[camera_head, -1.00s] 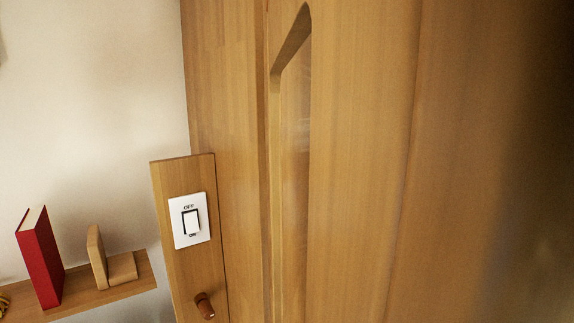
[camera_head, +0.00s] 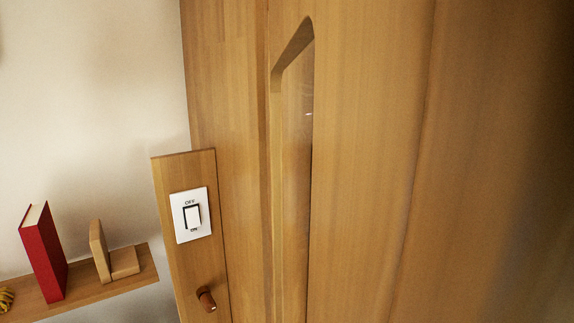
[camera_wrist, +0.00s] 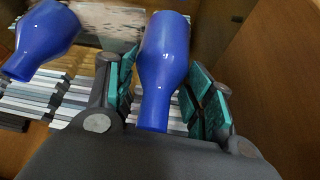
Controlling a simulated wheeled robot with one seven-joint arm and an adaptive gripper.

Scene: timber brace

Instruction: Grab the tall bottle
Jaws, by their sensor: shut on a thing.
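Two blue bottles show in the wrist view. One blue bottle (camera_wrist: 164,48) stands between the teal finger pads of my gripper (camera_wrist: 163,78), its narrow end toward the palm. The pads are closed around it on both sides. The second blue bottle (camera_wrist: 42,38) is at the upper left, outside the left finger and apart from the held one. I cannot compare their full heights from this angle. Neither the bottles nor my gripper show in the head view.
Slatted grey and tan strips (camera_wrist: 55,100) lie beneath the bottles. A wooden wall (camera_wrist: 287,75) is close on the right. The head view shows a large wooden panel (camera_head: 365,170), a light switch (camera_head: 191,215), a brown knob (camera_head: 206,299), and a shelf with a red book (camera_head: 43,255).

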